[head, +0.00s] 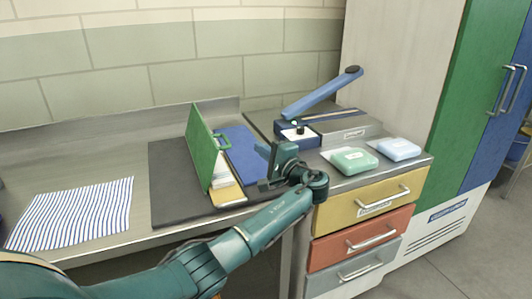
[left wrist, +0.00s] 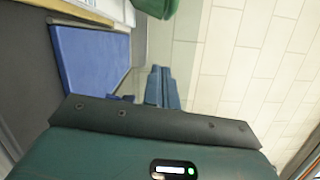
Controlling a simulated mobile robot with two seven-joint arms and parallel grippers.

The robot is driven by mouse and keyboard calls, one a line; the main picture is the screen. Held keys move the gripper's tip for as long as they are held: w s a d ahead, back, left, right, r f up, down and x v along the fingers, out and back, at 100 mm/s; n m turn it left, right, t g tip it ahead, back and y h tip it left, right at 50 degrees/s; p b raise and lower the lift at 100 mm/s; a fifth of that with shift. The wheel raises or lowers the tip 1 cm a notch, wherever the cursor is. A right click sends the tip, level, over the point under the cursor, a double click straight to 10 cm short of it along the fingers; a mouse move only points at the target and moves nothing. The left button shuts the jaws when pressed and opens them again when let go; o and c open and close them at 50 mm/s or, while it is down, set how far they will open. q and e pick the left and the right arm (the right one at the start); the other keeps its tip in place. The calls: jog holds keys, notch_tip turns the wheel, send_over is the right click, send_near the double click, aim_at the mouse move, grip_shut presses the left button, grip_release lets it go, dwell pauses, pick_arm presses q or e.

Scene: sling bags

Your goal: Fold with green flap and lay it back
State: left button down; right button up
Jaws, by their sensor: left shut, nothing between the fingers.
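A fold-open case lies on a dark mat (head: 170,178). My left gripper (head: 268,165) is shut and empty, over the right edge of the blue flap and apart from the green flap. In the left wrist view its shut fingers (left wrist: 158,88) show, with the blue flap (left wrist: 90,62) to the left and a green part (left wrist: 157,8) at the top.
A striped cloth (head: 75,213) lies on the left of the counter. A blue-armed press (head: 325,125) stands to the right, with a green pack (head: 354,160) and a light blue pack (head: 399,148) in front. Drawers (head: 365,205) are below. A wall is behind.

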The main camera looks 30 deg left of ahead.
pick_arm(q)
jog(key=a+p, duration=0.2)
jog(key=a, duration=0.5)
jog(key=shift+s+r, duration=0.45)
pick_arm(e)
jog(key=shift+s+d+r+n, duration=0.1)
jog(key=shift+r+n, duration=0.3)
jog(key=shift+r, duration=0.35)
pick_arm(q)
jog(key=shift+a, duration=0.2)
